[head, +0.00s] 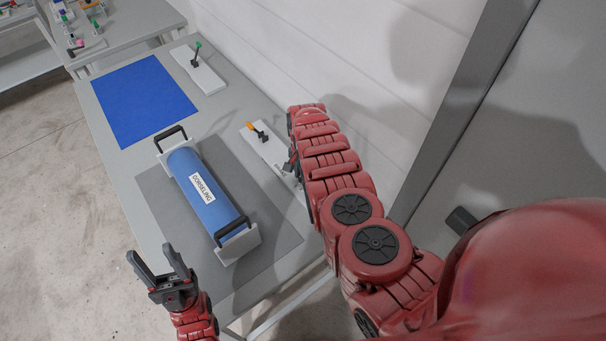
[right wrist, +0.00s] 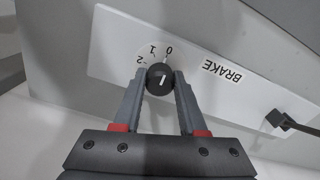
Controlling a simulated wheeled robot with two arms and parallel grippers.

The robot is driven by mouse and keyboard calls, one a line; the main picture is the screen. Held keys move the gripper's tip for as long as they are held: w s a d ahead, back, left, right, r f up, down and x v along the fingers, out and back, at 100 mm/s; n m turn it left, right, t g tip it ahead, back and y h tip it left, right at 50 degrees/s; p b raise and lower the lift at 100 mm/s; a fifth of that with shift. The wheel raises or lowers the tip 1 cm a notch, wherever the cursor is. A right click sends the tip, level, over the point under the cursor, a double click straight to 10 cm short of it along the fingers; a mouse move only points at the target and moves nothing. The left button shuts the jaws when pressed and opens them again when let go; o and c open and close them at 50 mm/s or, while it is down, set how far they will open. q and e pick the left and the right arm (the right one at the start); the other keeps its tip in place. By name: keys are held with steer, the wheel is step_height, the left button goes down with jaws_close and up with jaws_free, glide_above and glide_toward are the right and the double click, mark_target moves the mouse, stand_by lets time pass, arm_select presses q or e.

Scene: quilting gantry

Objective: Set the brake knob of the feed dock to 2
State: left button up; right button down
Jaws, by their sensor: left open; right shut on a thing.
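The brake knob (right wrist: 160,79) is a small black round knob on a white plate (right wrist: 110,45) marked BRAKE, in the right wrist view. Its dial has the marks 0, 1 and 2. The white line on the knob points about toward the 0. My right gripper (right wrist: 160,82) is shut on the knob, with one finger on each side. My left gripper (head: 153,260) is open and empty near the table's front left edge.
A blue sheet (head: 140,100) and a white plate with a green-tipped lever (head: 198,66) are farther back. A white wall (head: 330,60) runs along the right.

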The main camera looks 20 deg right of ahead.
steer(key=n, duration=0.4)
steer(key=shift+s+f, duration=0.1)
steer(key=n, duration=0.4)
steer(key=n+b, duration=0.1)
steer(key=n, duration=0.2)
steer(key=shift+n+b, duration=1.1)
steer(key=shift+n, duration=1)
steer(key=shift+c, duration=2.3)
jaws_free()
steer(key=shift+d, duration=0.1)
